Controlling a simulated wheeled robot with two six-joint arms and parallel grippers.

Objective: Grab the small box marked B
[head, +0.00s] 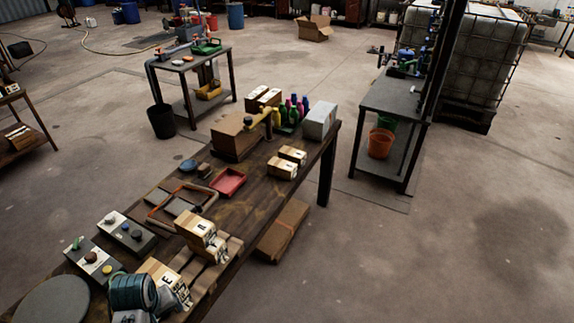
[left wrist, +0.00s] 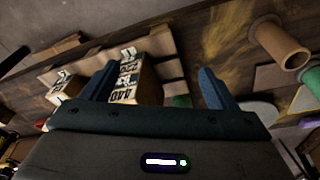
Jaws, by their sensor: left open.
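Several small cardboard boxes with white labels stand on the dark wooden table (head: 262,200). One box (head: 194,228) near the table's right edge has a dark letter that I cannot read surely as B. A nearer box (head: 161,273) carries a mark that looks like E, beside my left arm. In the left wrist view my left gripper (left wrist: 158,70) is open, its dark blue fingers apart. A labelled box (left wrist: 146,84) shows between them, nearer the left finger; whether they touch is unclear. Another box (left wrist: 68,88) lies left of that finger. My right gripper is not in view.
Button panels (head: 127,232) and a grey disc (head: 52,300) occupy the near left of the table. A red tray (head: 228,182) and two more boxes (head: 282,168) stand farther along. A larger carton (head: 236,137) and coloured bottles (head: 290,112) are at the far end.

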